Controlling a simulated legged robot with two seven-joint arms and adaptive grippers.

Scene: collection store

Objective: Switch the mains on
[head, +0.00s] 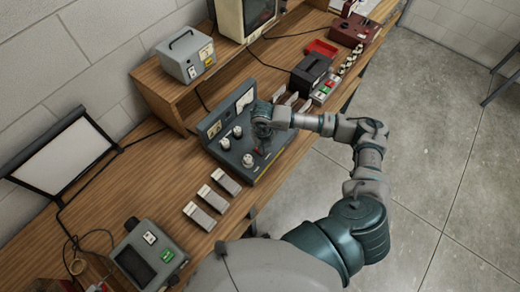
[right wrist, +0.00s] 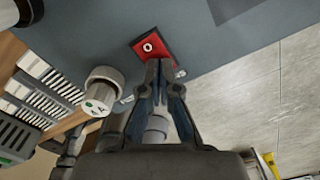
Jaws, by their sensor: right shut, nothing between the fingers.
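A dark grey panel unit (head: 240,160) with pale knobs and a meter stands on the wooden bench. My right gripper (head: 262,132) is over its face. In the right wrist view, a red switch (right wrist: 148,46) with a white ring mark is set in the grey panel. My right gripper (right wrist: 158,66) is shut and empty, its tips at the lower edge of the red switch. I cannot tell whether they touch it. In the head view my gripper and wrist hide the switch. My left gripper is not in view.
A pale knob (right wrist: 100,92) sits left of the fingers in the right wrist view. Several grey-white blocks (head: 212,197) lie left of the panel. A black box (head: 311,73) and red tray (head: 322,47) stand farther along. Open floor lies right.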

